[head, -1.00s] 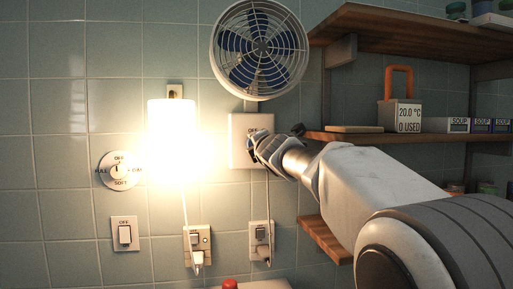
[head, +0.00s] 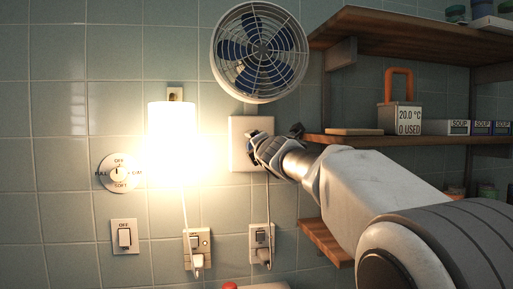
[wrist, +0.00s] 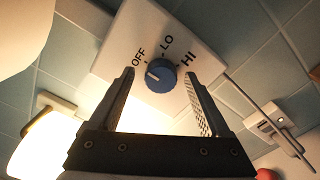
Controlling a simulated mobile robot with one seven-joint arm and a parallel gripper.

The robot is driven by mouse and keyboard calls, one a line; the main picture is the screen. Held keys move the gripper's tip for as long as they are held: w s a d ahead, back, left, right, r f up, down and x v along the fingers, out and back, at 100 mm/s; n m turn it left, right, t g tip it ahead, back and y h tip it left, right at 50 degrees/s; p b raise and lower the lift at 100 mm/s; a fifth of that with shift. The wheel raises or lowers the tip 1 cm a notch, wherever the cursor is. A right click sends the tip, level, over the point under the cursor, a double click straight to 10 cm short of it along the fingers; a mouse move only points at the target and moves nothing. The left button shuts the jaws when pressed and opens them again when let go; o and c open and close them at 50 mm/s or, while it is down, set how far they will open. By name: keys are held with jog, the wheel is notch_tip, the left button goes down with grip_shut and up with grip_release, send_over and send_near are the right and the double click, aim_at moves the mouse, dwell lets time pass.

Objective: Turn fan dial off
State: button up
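The fan dial is a round blue knob (wrist: 160,77) on a white plate marked OFF, LO and HI. The plate (head: 237,138) also shows in the head view, below the fan (head: 260,52). The knob's white mark is on its left side, the side of the OFF label. My gripper (wrist: 158,74) is open, with one finger on each side of the knob. Gaps show between the fingers and the knob in the wrist view. In the head view my gripper (head: 272,142) covers the plate's right part and hides the knob.
A glowing lamp (head: 172,140) hangs left of the plate, with another round dial (head: 118,173) and a switch (head: 124,236) further left. A corded plug socket (head: 262,240) is below. Wooden shelves (head: 390,140) stand close on the right, near my arm.

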jog(key=shift+s, duration=0.1)
jog(key=b+v, duration=0.4)
jog(key=v, duration=1.3)
jog(key=shift+s+r, duration=0.1)
jog(key=s+d+f+m+g+h, duration=0.3)
jog(key=s+d+f+m, duration=0.2)
jog(key=d+f+m, duration=0.25)
jog(key=s+d+f+m+g+h, duration=0.25)
jog(key=s+d+f+m, duration=0.3)
jog(key=f+m, duration=0.3)
jog(key=s+d+f+m+g, duration=0.2)
jog(key=s+f+m+g, duration=0.4)
jog(key=s+f+m, duration=0.8)
notch_tip(320, 180, up, 10)
jog(key=s+n+p, duration=0.2)
jog(key=p, duration=1.2)
jog(key=shift+s+n, duration=0.3)
